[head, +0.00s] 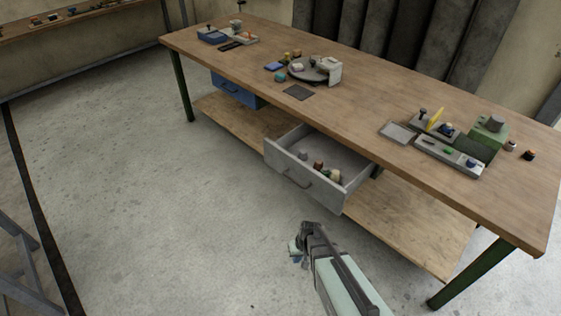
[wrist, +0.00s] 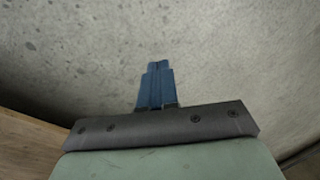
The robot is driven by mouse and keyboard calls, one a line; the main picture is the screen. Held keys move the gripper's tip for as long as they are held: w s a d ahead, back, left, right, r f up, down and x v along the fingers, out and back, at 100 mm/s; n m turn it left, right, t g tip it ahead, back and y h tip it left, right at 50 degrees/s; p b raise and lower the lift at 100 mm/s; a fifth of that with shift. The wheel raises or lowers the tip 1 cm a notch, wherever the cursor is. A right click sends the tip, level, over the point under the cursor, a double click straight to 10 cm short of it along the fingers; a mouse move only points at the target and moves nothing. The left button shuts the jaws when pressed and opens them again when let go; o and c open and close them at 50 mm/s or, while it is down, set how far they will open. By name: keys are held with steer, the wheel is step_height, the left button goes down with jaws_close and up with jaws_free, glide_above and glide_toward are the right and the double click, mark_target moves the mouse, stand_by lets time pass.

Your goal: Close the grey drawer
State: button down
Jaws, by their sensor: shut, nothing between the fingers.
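The grey drawer (head: 291,177) hangs under the table and is pulled out towards me in the head view. A dark handle sits on its front, and several small items lie inside it. My gripper (head: 294,252) is in front of and below the drawer, apart from it, over the floor. In the wrist view my gripper's blue fingers (wrist: 158,66) are together with nothing between them. The drawer does not show in the wrist view.
The long wooden table (head: 360,108) carries trays, small blocks and a round turntable. A blue drawer (head: 238,90) under its left part looks shut or nearly so. A wooden lower shelf (head: 400,225) runs beneath. The concrete floor (head: 150,200) at the left is clear.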

steer(key=s+d+r+m+g+h, duration=0.1)
steer(key=s+d+g, duration=0.25)
steer(key=s, duration=1.05)
steer(key=s+d+g+h, duration=0.15)
steer(key=s+d, duration=0.35)
steer(key=s, duration=0.8)
steer(key=w+a+r+n+t+h, duration=0.35)
steer(key=w+a+n, duration=0.25)
steer(key=w+a, duration=0.9)
steer(key=n+t+h, duration=0.9)
steer(key=n+t, duration=0.6)
steer(key=n, duration=0.5)
glide_toward(286, 157)
steer(key=x, duration=0.7)
steer(key=shift+r, duration=0.2)
